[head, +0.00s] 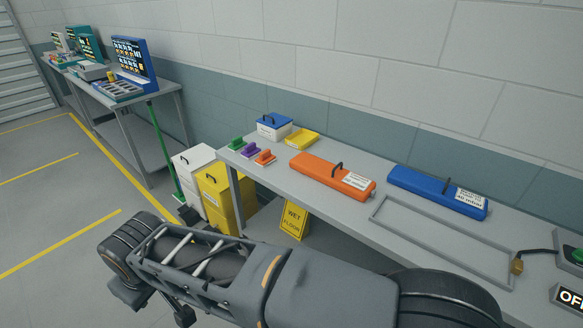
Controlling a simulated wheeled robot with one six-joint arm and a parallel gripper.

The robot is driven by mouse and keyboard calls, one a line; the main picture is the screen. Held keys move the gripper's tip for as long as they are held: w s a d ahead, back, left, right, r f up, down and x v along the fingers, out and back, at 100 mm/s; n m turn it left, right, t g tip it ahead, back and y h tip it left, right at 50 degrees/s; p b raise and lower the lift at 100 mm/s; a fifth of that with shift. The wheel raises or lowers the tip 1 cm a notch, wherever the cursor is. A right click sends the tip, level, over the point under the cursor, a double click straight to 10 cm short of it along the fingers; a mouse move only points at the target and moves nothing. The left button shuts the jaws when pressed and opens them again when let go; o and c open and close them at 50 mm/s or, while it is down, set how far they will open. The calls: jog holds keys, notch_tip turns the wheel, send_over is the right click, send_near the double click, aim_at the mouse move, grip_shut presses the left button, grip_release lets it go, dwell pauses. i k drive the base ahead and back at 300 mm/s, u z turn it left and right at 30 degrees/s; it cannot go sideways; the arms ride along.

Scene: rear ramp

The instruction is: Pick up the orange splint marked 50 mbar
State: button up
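The orange splint (318,173) is a long orange case with a dark handle on top and a white label at its right end. It lies on the grey bench, slightly angled, with nothing on top of it. The label print is too small to read, so I cannot confirm 50 mbar. A similar blue splint (425,185) with a dark handle and a white label lies to its right. My arm crosses the foreground below the bench, apart from both splints. I cannot make out my gripper's fingers in this view.
A grey rectangular frame (380,207) lies in front of the blue splint. Small coloured blocks (248,150), a yellow tray (302,138) and a blue-lidded box (273,126) stand left on the bench. Bins (213,202) and a wet-floor sign (294,221) stand below.

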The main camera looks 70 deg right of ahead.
aim_at(352, 185)
jog(key=z, duration=0.2)
jog(key=i, duration=1)
jog(key=z, duration=1.25)
jog(key=i, duration=0.8)
jog(key=z, duration=0.85)
